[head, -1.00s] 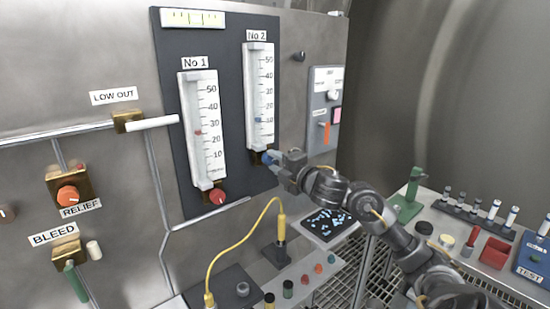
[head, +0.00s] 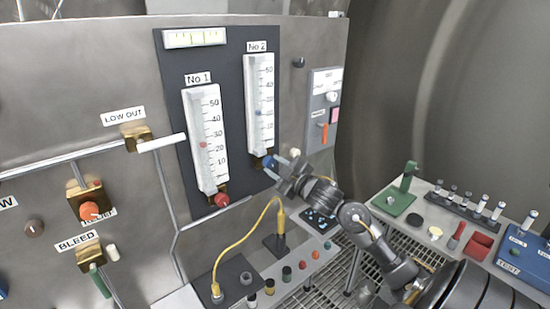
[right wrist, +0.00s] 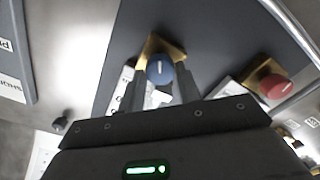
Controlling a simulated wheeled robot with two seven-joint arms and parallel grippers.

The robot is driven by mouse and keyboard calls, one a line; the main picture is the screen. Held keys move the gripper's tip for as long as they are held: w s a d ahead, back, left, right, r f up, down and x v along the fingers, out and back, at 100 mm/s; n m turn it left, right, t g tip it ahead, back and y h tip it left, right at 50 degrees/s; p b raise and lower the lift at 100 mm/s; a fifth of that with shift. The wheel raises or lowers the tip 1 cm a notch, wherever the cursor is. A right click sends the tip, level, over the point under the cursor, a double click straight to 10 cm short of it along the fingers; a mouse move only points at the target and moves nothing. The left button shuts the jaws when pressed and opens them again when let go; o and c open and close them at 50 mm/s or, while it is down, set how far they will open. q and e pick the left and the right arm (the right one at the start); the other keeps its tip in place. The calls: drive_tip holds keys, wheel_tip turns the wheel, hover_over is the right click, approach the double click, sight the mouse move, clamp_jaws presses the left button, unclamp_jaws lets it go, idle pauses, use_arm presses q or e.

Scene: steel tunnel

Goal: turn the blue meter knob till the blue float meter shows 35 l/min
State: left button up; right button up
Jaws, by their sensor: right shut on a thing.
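The blue float meter, labelled No 2 (head: 260,95), is a white upright tube with a scale on a dark panel. Its small blue float (head: 258,113) stands near the 20 mark, well below the upper numbers. The blue meter knob (head: 268,162) sits on a brass fitting under the meter. In the right wrist view the knob (right wrist: 159,69) has a white pointer line and lies between my fingers. My right gripper (head: 277,167) is shut on the knob; its fingers also show in the right wrist view (right wrist: 160,84). My left gripper is not in view.
Meter No 1 (head: 207,140) with its red knob (head: 222,200) stands close on the left. A yellow cable (head: 240,235) arches up just below my gripper. The LOW OUT valve handle (head: 162,142) sticks out farther left. A bench with a green stand (head: 398,200) is at right.

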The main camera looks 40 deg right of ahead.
drive_tip(key=m+p, duration=0.2)
drive_tip(key=shift+r+p, duration=0.2)
drive_tip(key=shift+p, duration=0.1)
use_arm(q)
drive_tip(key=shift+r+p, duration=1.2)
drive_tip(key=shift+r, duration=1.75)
use_arm(e)
drive_tip(key=shift+f+m, duration=0.15)
drive_tip(key=shift+m, duration=1.25)
drive_tip(key=o, duration=1)
drive_tip(key=shift+s+f+b, duration=0.2)
drive_tip(key=shift+s+b, duration=0.1)
drive_tip(key=shift+s, duration=0.25)
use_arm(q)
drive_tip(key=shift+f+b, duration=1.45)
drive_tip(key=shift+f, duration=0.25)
use_arm(e)
drive_tip(key=s, duration=0.9)
drive_tip(key=shift+s+r, duration=0.15)
drive_tip(key=shift+s, duration=0.25)
